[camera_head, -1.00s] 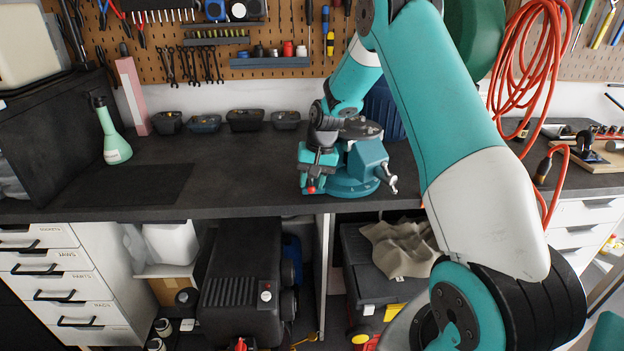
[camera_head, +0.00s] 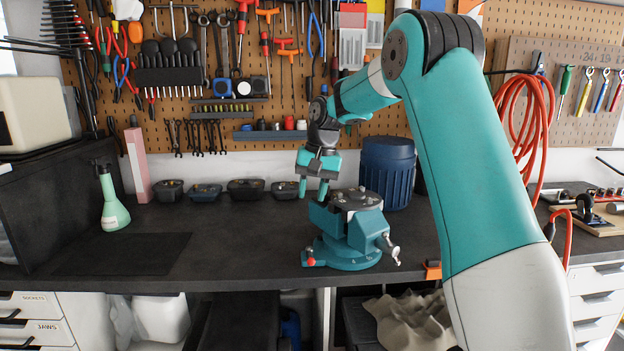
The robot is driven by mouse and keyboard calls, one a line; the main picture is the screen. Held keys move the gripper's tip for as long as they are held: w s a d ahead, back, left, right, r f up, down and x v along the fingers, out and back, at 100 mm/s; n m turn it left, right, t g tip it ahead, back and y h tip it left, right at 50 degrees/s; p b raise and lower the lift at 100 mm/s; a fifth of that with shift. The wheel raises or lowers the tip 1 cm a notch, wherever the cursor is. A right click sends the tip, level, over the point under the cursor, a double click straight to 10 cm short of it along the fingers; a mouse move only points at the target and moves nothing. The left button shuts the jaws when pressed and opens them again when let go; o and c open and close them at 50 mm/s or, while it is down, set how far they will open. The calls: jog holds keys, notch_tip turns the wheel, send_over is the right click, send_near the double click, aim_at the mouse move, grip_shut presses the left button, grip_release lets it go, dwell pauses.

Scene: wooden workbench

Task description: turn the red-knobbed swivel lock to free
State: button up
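A teal bench vise (camera_head: 352,232) with a grey top stands near the bench's front edge. The swivel lock's red knob (camera_head: 311,262) shows at the left front of its round base, beside a small teal part. The lock's exact angle is too small to tell. My gripper (camera_head: 313,196) points down above and slightly behind the knob, near the vise's left jaw. Its two teal fingers are apart, with nothing seen between them. It is clear of the knob.
A dark blue ribbed bin (camera_head: 387,172) stands behind the vise. The vise's metal handle (camera_head: 390,250) sticks out at the right. Small trays (camera_head: 245,188) line the back.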

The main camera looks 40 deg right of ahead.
jog(key=shift+r, duration=1.75)
jog(key=s+a+r+n+y, duration=0.1)
jog(key=s+a+n, duration=0.3)
jog(key=a, duration=0.5)
jog(key=s+a+n, duration=0.2)
jog(key=s+a, duration=0.4)
jog(key=a, duration=0.3)
jog(key=s+a+f+n, duration=0.1)
jog(key=s+a+n, duration=0.1)
jog(key=s, duration=0.5)
jog(key=s+a+f+n+y, duration=0.1)
jog(key=s+a+f+n, duration=0.1)
jog(key=s+a, duration=0.3)
jog(key=s+a+f+n+g, duration=0.1)
jog(key=s+a+n, duration=0.3)
jog(key=s, duration=0.4)
jog(key=shift+s+f, duration=0.2)
jog(key=shift+s, duration=0.2)
